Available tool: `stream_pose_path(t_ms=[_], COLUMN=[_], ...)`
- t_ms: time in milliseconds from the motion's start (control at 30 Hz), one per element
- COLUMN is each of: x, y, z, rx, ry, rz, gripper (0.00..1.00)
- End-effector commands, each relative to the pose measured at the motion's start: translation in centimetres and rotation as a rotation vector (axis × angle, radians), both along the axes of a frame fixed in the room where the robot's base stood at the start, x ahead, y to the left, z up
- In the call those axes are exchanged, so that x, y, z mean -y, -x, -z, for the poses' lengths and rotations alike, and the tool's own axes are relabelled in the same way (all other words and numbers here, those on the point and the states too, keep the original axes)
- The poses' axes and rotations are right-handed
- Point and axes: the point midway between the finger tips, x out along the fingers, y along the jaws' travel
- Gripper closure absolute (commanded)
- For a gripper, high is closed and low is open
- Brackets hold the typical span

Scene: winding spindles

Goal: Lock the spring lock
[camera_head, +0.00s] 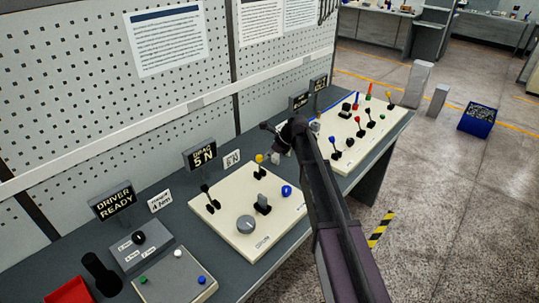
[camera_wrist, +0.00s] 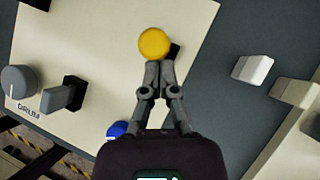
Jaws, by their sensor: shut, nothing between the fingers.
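A cream control panel (camera_head: 222,220) marked "DRUM" lies on the bench. It carries a lever with a yellow ball knob (camera_head: 259,158), which also shows at the top middle of the wrist view (camera_wrist: 154,43). No label I can read names the spring lock. My gripper (camera_wrist: 159,68) is shut and empty, its fingertips at the near edge of the yellow knob. I cannot tell whether they touch it. In the head view my gripper (camera_head: 277,151) is just right of the knob, partly hidden by my arm.
The panel also holds a grey dial (camera_head: 246,224), a black-based switch (camera_head: 263,204), a blue knob (camera_head: 287,190) and black levers (camera_head: 210,198). A display (camera_head: 202,156) reading "5 N" stands behind. Another panel with several levers (camera_head: 362,127) lies to the right.

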Motion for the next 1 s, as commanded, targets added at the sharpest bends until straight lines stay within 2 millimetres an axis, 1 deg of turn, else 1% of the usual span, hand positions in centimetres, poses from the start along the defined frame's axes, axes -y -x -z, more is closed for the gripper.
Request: stream_pose_path(t_ms=[33, 100, 400, 700, 1000], x=[-0.6, -1.3, -3.1, -3.8, -4.0], y=[-0.6, -1.0, -2.2, -2.6, -2.7], z=[-0.6, -0.7, -0.4, -0.1, -0.1], rx=[-0.024, -0.063, -0.209, -0.221, -0.219], ry=[0.027, 0.074, 0.245, 0.257, 0.255], rz=[-0.005, -0.007, -0.006, -0.004, -0.006], gripper=[1.00, 1.00, 1.00, 1.00, 1.00])
